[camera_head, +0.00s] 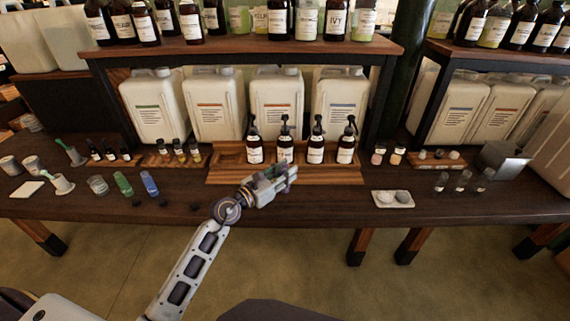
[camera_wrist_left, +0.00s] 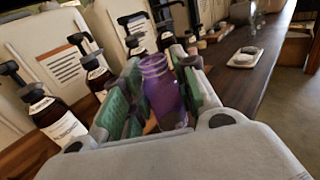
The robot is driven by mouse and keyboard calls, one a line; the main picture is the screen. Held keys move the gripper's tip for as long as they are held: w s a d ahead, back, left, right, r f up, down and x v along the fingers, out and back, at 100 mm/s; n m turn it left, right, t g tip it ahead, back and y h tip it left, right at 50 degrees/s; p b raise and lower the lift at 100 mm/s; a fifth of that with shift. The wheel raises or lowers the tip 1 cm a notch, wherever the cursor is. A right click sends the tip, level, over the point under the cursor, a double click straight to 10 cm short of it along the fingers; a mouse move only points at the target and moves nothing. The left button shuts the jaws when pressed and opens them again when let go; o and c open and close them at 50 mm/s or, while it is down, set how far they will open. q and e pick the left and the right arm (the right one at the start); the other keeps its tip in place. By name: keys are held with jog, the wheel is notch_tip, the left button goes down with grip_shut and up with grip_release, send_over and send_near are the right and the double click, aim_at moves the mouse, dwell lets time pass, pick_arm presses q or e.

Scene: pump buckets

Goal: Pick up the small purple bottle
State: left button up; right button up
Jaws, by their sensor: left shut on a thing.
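The small purple bottle (camera_wrist_left: 163,94) stands between the green-padded fingers of my left gripper (camera_wrist_left: 155,105) in the left wrist view. Its neck is open at the top, without a cap. My left gripper is shut on it. In the head view my left gripper (camera_head: 278,179) is over the front edge of the wooden tray, in front of the row of dark pump bottles (camera_head: 285,154). The purple bottle cannot be made out clearly in the head view. My right gripper is not in view.
A green bottle (camera_head: 123,184), a blue bottle (camera_head: 149,183) and a clear glass (camera_head: 97,185) stand at the left of the dark table. Several white jugs (camera_head: 277,105) stand behind the wooden tray (camera_head: 225,176). A white dish (camera_head: 392,199) lies to the right.

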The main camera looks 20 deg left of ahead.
pick_arm(q)
jog(key=s+d, duration=0.1)
jog(key=s, duration=0.5)
jog(key=shift+d, duration=0.35)
